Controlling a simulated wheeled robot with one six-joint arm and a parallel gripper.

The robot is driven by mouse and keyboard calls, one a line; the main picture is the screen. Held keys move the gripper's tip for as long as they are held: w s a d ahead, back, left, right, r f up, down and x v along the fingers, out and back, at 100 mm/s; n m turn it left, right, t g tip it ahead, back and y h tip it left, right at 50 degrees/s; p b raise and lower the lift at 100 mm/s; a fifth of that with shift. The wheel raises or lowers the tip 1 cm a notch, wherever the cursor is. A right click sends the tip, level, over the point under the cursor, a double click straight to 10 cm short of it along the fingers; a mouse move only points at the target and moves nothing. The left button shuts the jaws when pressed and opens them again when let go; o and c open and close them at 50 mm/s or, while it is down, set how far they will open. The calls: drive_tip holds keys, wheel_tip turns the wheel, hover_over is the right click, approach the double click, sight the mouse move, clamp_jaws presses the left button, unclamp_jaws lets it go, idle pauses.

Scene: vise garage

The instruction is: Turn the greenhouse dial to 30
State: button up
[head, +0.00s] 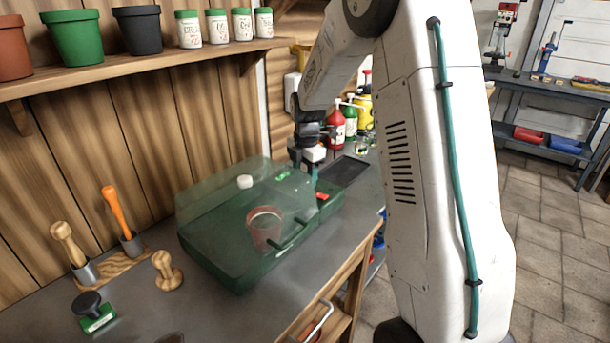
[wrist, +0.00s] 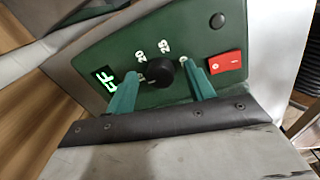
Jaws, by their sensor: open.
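The greenhouse (head: 215,262) is a dark green tray with a clear lid, standing on the workbench. Its control panel (wrist: 120,50) fills much of the wrist view. The dial (wrist: 160,76) is a round black knob with white numbers around it; 20 and 25 are readable above it. I cannot make out its pointer. A lit green display (wrist: 105,78) is left of it, its digits hard to read. My gripper (wrist: 160,72) is open, one green finger on each side of the dial; contact cannot be told. In the head view my gripper (head: 312,172) is above the greenhouse's right end.
A red switch (wrist: 226,63) sits close to the right finger. A potted container (head: 264,232) stands under the clear lid. Bottles (head: 337,125) stand behind my gripper.

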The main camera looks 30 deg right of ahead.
drive_tip(key=shift+f, duration=0.1)
drive_tip(key=c, duration=1)
drive_tip(key=shift+o, duration=0.2)
